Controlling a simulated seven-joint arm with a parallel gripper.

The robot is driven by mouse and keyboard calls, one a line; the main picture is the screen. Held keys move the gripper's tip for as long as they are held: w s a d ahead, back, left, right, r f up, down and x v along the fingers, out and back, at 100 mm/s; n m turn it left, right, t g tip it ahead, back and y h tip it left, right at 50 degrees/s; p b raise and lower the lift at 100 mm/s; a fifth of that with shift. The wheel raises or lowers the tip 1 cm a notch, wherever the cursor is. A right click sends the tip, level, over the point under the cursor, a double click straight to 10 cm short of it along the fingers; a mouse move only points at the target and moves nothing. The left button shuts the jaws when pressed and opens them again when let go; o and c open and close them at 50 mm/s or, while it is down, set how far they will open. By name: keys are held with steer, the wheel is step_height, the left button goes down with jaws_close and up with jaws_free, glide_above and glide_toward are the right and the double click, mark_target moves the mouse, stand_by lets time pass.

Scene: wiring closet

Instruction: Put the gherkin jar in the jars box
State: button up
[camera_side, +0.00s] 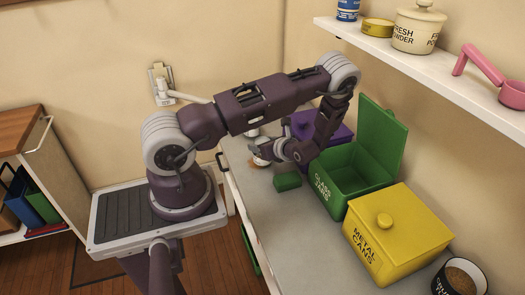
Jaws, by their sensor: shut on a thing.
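The jars box (343,190) is the green box lettered "GLASS JARS" on the counter, and its lid (381,139) stands open at the back. My gripper (264,152) is to the left of the box, low over the counter. It is shut on a small, round, pale and brownish thing (260,158), which looks like the gherkin jar. My fingers partly cover it, and its label is too small to read. I cannot tell whether it touches the counter.
A small green block (287,181) lies on the counter (290,221) between gripper and box. A purple box (325,130) stands behind the green one. A closed yellow "METAL CANS" box (397,236) stands in front. A shelf (440,75) overhangs at right.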

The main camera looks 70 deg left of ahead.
step_height(320, 180, up, 10)
steer(key=d+r+m+t+h, duration=0.1)
steer(key=d+r+m+t, duration=0.25)
steer(key=d, duration=0.75)
steer(key=d+r+m+t, duration=0.2)
steer(key=d+m+t, duration=0.25)
steer(key=d, duration=0.65)
steer(key=w, duration=2)
step_height(320, 180, down, 11)
steer(key=shift+s+f, duration=0.15)
steer(key=shift+f, duration=0.05)
steer(key=shift+f, duration=0.5)
steer(key=shift+f, duration=0.1)
